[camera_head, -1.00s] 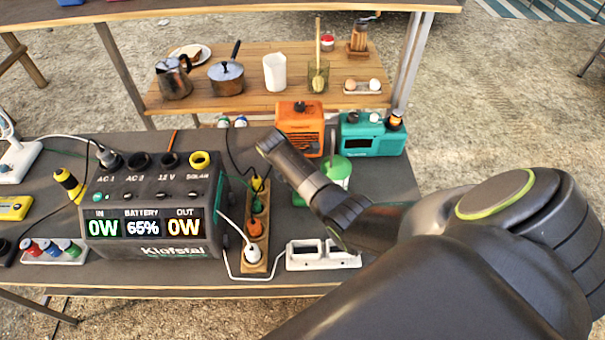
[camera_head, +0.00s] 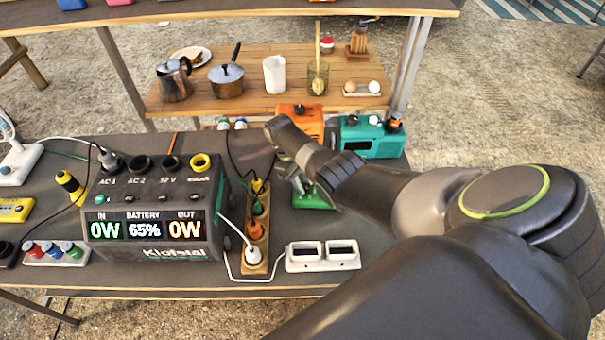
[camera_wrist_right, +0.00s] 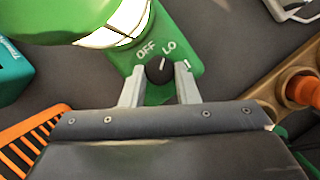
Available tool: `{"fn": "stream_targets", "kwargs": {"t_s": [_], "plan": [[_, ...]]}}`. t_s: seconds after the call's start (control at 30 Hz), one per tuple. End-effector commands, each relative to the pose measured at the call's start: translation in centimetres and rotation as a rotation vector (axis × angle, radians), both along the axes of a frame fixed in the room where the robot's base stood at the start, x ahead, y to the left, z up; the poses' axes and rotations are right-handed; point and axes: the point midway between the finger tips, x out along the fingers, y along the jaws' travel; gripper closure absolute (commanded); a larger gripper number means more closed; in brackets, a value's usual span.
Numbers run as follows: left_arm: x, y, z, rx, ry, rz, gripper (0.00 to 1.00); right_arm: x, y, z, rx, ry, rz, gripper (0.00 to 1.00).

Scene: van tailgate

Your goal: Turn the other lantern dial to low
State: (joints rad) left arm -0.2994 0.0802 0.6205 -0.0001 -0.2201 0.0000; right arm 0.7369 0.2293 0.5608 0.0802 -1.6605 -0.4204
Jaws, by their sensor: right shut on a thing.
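The green lantern (camera_wrist_right: 195,50) stands on the table, with a black dial (camera_wrist_right: 158,70) on its base. In the right wrist view the base is marked OFF, LO and a partly hidden mark. The white pointer on the dial points up and slightly right, toward LO. My right gripper (camera_wrist_right: 159,78) has a finger on each side of the dial and is shut on it. In the head view the lantern's green base (camera_head: 313,200) shows below my right gripper (camera_head: 297,183), and my arm hides most of its body. My left gripper is not in view.
A power station (camera_head: 150,215) stands left of the lantern, with a wooden power strip (camera_head: 256,220) between them. An orange device (camera_head: 301,117) and a teal radio (camera_head: 369,137) stand behind.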

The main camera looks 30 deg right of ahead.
Motion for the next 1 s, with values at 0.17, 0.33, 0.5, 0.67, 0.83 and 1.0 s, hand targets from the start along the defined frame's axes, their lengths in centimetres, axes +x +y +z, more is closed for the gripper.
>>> {"fn": "stream_targets", "kwargs": {"t_s": [0.17, 0.33, 0.5, 0.67, 0.83, 1.0], "plan": [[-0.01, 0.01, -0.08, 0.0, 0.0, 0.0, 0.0, 0.04, -0.06, -0.02, 0.0, -0.001, -0.058, 0.95], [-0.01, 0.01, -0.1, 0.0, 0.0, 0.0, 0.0, 0.07, -0.07, 0.01, 0.001, -0.002, -0.082, 0.95], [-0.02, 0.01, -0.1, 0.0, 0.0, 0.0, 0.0, 0.07, -0.08, 0.02, 0.0, -0.002, -0.087, 0.95], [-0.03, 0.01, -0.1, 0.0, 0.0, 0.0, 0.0, 0.07, -0.08, 0.02, 0.0, -0.002, -0.087, 0.95], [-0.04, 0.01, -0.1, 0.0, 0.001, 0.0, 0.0, 0.08, -0.08, 0.03, 0.001, -0.002, -0.087, 0.6], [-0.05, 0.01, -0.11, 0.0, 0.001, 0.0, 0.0, 0.06, -0.07, 0.01, 0.0, -0.001, -0.087, 0.5]]}}
